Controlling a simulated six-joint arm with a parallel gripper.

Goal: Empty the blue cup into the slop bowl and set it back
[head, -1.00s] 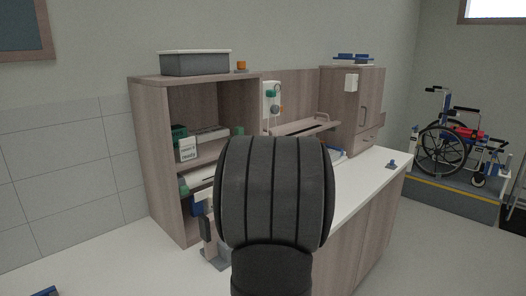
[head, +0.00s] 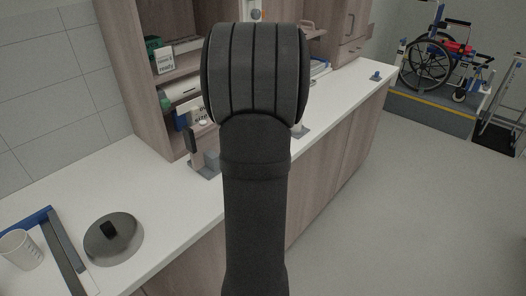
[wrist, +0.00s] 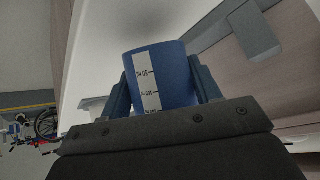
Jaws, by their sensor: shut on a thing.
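The blue cup (wrist: 172,68) shows in the wrist view, with a white graduated strip on its side. My gripper (wrist: 160,84) is shut on it, one dark blue finger on each side. The cup's inside is turned away, so I cannot see what it holds. In the head view my own dark arm hides the gripper and the cup. I cannot make out the slop bowl for sure; a pale object (wrist: 94,104) shows partly beside the left finger in the wrist view.
The white counter (head: 85,185) runs along the wooden shelf unit (head: 125,60). At its near left are a round grey disc with a black knob (head: 113,238), a white graduated cup (head: 20,250) and a blue-and-grey bar (head: 62,250). A grey stand (head: 205,163) is beside my arm. A wheelchair (head: 430,62) stands far right.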

